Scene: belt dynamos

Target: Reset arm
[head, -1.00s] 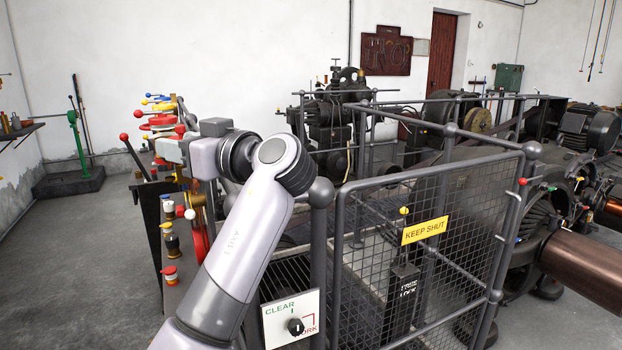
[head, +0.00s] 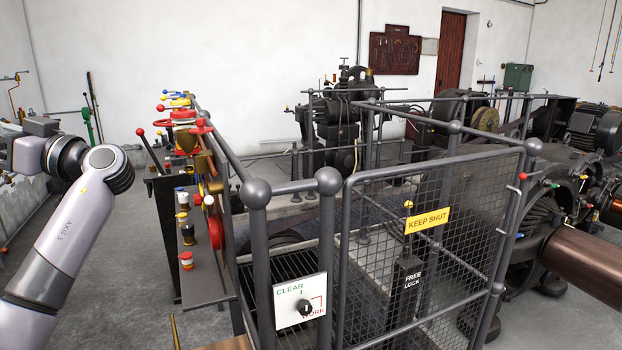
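My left arm comes in from the left edge of the head view. Its gripper (head: 14,150) is at the far left, partly cut off by the frame edge, and its fingers cannot be made out clearly. It is apart from the control stand with its coloured levers and knobs (head: 185,225), with open floor between them. My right gripper is out of view.
A mesh gate with a yellow KEEP SHUT sign (head: 427,220) stands in front, appearing closed. A CLEAR/WORK switch plate (head: 300,301) is on the railing. Dark machines (head: 340,115) stand behind the rails. A copper-coloured cylinder (head: 590,265) is at right. Grey floor (head: 115,270) is free at left.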

